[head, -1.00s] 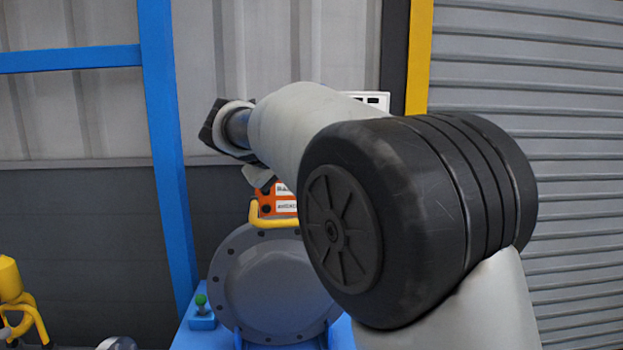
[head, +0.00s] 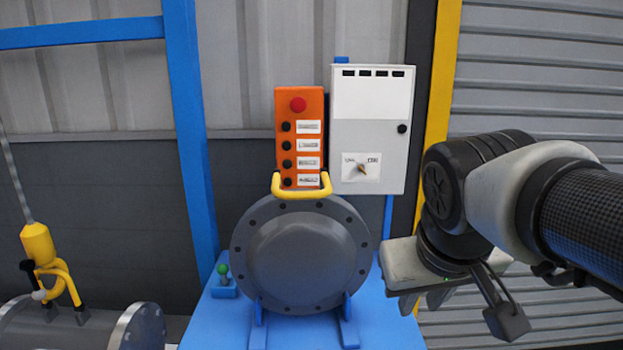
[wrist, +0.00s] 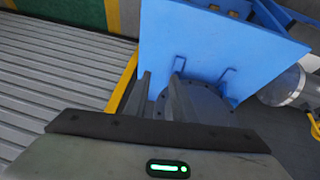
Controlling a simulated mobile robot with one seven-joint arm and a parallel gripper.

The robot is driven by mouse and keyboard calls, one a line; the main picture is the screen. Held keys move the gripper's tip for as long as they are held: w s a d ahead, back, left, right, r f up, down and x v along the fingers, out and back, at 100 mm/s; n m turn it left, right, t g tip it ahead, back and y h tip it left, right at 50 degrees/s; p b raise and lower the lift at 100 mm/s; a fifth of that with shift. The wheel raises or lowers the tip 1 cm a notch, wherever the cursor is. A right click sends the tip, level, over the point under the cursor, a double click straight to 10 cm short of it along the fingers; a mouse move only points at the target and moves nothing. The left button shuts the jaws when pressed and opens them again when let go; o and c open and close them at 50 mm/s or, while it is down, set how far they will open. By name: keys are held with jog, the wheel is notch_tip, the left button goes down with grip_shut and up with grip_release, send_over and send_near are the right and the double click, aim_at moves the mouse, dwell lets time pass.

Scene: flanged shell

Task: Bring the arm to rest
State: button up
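My gripper (head: 424,304) hangs at the right in the head view, fingers downward, to the right of the grey flanged shell (head: 300,255). In the wrist view its two fingers (wrist: 160,85) stand apart with nothing held between them. My arm reaches in from the right edge, folded at a black joint, in front of the shutter. The shell stands upright on a blue stand (head: 205,335). In the wrist view the shell (wrist: 208,102) shows beyond the fingers, and I cannot tell the exact gap.
An orange button box (head: 299,110) with a yellow handle (head: 302,192) and a white cabinet (head: 370,110) stand behind the shell. A yellow hoist hook (head: 45,260) hangs over a grey flanged pipe (head: 85,330) at left. A blue post (head: 190,150) and a shutter (head: 540,80) flank them.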

jog(key=s+a+f+y+p, duration=0.1)
jog(key=s+f, duration=0.2)
jog(key=s, duration=0.3)
notch_tip(320, 180, up, 15)
jog(key=p, duration=1.5)
jog(key=shift+w+m, duration=0.15)
jog(key=shift+m, duration=0.25)
